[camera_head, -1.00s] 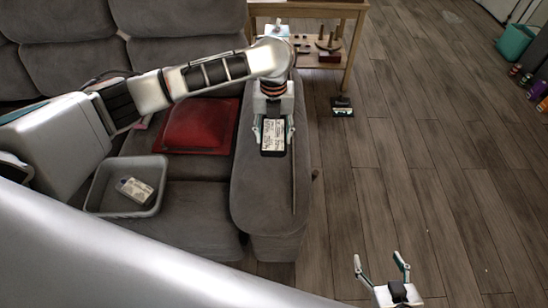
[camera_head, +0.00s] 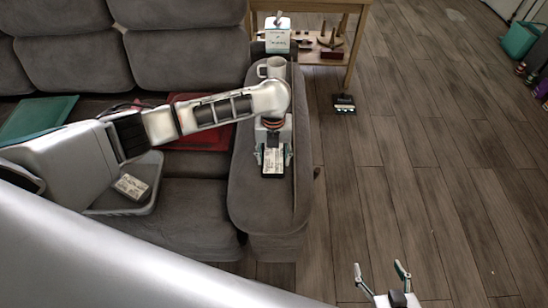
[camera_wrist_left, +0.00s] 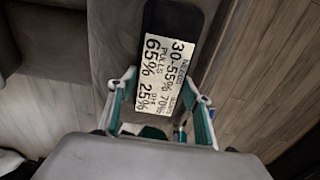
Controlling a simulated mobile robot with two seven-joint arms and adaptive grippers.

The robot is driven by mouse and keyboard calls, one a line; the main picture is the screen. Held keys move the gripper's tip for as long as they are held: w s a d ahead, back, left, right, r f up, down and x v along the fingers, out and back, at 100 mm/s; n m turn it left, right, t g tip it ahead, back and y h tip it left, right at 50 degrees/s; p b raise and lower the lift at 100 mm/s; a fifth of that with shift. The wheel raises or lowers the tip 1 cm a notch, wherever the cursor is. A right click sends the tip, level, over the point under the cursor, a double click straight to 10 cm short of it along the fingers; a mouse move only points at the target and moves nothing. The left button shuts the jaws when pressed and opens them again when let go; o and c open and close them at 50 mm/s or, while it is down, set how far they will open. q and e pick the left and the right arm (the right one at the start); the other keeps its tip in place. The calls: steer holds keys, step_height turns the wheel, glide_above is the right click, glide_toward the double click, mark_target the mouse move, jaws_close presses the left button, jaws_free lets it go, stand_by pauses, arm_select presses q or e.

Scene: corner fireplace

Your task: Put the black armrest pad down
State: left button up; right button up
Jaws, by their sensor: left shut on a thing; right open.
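The black armrest pad (camera_head: 273,168) is a flat dark block with a white printed label on top. My left gripper (camera_head: 273,157) is shut on it from above, over the front part of the grey sofa armrest (camera_head: 262,212). In the left wrist view, the pad (camera_wrist_left: 170,50) extends away from the fingers, its label facing the camera. One finger of the left gripper (camera_wrist_left: 160,82) is on each side of the pad's near end. I cannot tell whether its underside touches the armrest. My right gripper (camera_head: 383,271) is open and empty above the floor.
A white mug (camera_head: 273,68) and a white-and-teal box (camera_head: 277,38) are behind my left gripper. A grey bin (camera_head: 150,203) on the seat holds a labelled block (camera_head: 131,187). A red cushion (camera_head: 205,138) lies beside the armrest. The armrest's front end is clear.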

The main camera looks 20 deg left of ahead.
mark_target(273, 159)
arm_select(q)
steer(key=shift+r, duration=0.15)
steer(key=o, duration=1.1)
step_height(273, 159, up, 12)
steer(key=p, duration=0.3)
steer(key=shift+p, duration=0.35)
steer(key=shift+s, duration=0.1)
